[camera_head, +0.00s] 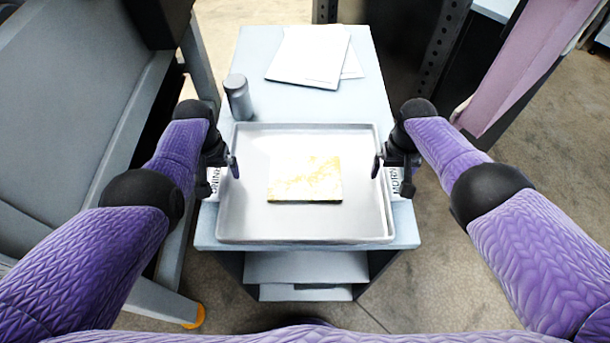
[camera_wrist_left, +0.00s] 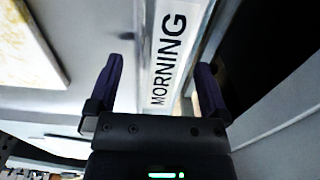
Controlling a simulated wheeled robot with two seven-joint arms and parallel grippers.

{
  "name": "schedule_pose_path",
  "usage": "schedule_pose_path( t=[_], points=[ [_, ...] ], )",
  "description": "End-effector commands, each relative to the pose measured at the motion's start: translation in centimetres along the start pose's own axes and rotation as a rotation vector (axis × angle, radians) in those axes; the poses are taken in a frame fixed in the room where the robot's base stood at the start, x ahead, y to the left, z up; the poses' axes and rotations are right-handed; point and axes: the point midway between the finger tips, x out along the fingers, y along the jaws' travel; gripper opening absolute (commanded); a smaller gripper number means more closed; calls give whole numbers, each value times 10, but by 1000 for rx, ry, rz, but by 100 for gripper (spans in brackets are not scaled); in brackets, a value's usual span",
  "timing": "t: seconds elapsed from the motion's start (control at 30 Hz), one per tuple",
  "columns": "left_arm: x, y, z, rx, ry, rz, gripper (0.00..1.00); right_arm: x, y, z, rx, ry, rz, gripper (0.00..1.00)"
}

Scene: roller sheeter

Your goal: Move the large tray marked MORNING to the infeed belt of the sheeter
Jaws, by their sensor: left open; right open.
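The large tray (camera_head: 300,225) lies on a light grey table, with a flat square of pale yellow dough (camera_head: 305,179) in its middle. MORNING labels sit at its left and right sides, partly hidden by my grippers. The left label (camera_wrist_left: 168,60) reads clearly in the left wrist view. My left gripper (camera_head: 226,165) is at the tray's left rim. In the left wrist view, its open fingers (camera_wrist_left: 158,92) stand on either side of the labelled wall, with gaps. My right gripper (camera_head: 384,165) is open at the tray's right rim. Contact there cannot be told.
A grey canister (camera_head: 238,97) stands on the table (camera_head: 262,55) behind the tray's left corner. Papers (camera_head: 308,55) lie at the table's back. A large grey machine surface (camera_head: 70,100) is close on the left. A pink sheet (camera_head: 525,65) hangs at the right. Open floor (camera_head: 440,270) shows right of the table.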

Motion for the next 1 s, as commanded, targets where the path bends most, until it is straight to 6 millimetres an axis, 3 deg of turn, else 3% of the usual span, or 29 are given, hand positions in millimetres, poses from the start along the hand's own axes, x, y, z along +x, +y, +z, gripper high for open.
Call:
schedule_pose_path(
  t=[0.07, 0.5, 1.0],
  points=[
    [0, 0, 0, 0, 0, 0, 96, 0, 0, 0, 0, 0, 0, 96],
    [0, 0, 0, 0, -1, 0, 3, 0, 0, 0, 1, -1, -1, 3],
    [-1, 0, 0, 0, 1, 1, 0, -1, 0, 0, 0, 1, -1, 0]
  ],
)
